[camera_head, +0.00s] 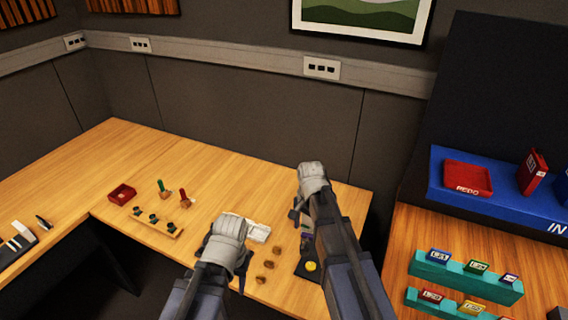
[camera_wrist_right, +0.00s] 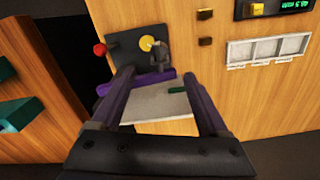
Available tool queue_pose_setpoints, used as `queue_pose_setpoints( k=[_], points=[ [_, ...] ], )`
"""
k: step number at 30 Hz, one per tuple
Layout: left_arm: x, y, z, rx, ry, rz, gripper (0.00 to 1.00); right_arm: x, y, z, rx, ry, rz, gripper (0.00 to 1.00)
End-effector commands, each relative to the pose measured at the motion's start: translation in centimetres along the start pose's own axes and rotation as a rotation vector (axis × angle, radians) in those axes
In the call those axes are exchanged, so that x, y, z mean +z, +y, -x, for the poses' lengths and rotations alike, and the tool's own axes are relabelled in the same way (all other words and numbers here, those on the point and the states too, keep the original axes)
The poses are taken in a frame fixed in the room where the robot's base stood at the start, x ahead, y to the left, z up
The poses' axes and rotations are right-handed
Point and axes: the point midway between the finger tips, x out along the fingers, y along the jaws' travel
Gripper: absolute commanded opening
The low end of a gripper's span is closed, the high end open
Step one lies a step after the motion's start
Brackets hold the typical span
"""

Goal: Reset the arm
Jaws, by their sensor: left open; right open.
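My right gripper (camera_wrist_right: 163,92) is open in the right wrist view, its two purple fingers apart above the wooden desk. Beyond its fingertips is a dark panel (camera_wrist_right: 125,55) with a yellow ball (camera_wrist_right: 148,43) and a red knob (camera_wrist_right: 100,49). I see nothing held between the fingers. In the head view the right gripper (camera_head: 300,212) is left of the panel's far end; the yellow ball (camera_head: 311,266) shows beside my right arm, which hides part of the panel. My left gripper (camera_head: 226,240) is over the desk's front edge, its fingers mostly hidden by its wrist.
A pale tray (camera_head: 257,232) and several brown blocks (camera_head: 267,265) lie between the arms. A red box (camera_head: 122,194) and a wooden rack (camera_head: 150,222) are further left. A blue shelf (camera_head: 500,195) and teal racks (camera_head: 465,278) stand right. The desk's back is clear.

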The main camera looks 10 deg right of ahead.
Motion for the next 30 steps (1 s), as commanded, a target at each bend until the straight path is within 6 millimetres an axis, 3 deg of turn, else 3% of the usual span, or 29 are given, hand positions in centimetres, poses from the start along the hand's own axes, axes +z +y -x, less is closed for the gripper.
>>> queue_pose_setpoints(
  k=[2, 5, 12, 16, 21, 30],
  points=[
    [0.0, 0.0, -0.1, 0.0, 0.0, 0.0, 0.5, 0.3, 0.0, -0.1, 0.001, 0.0, 0.012, 0.78],
    [0.0, 0.1, -0.5, 0.0, 0.0, 0.0, 0.5, 2.8, 0.3, -0.5, 0.011, 0.002, 0.127, 0.78],
    [-0.1, 0.2, -2.1, 0.0, 0.0, 0.001, 0.5, 13.4, 2.4, -2.1, 0.071, 0.01, 0.745, 0.78],
    [-0.2, 0.3, -2.7, 0.0, 0.0, 0.001, 0.5, 17.1, 3.7, -2.6, 0.099, 0.009, 1.011, 0.78],
    [-0.2, 0.3, -2.9, 0.0, 0.0, 0.001, 0.5, 19.0, 4.4, -2.8, 0.118, 0.006, 1.176, 0.78],
    [-0.2, 0.3, -2.8, 0.0, 0.0, 0.001, 0.5, 19.0, 4.3, -2.7, 0.119, 0.005, 1.189, 0.78]
  ],
)
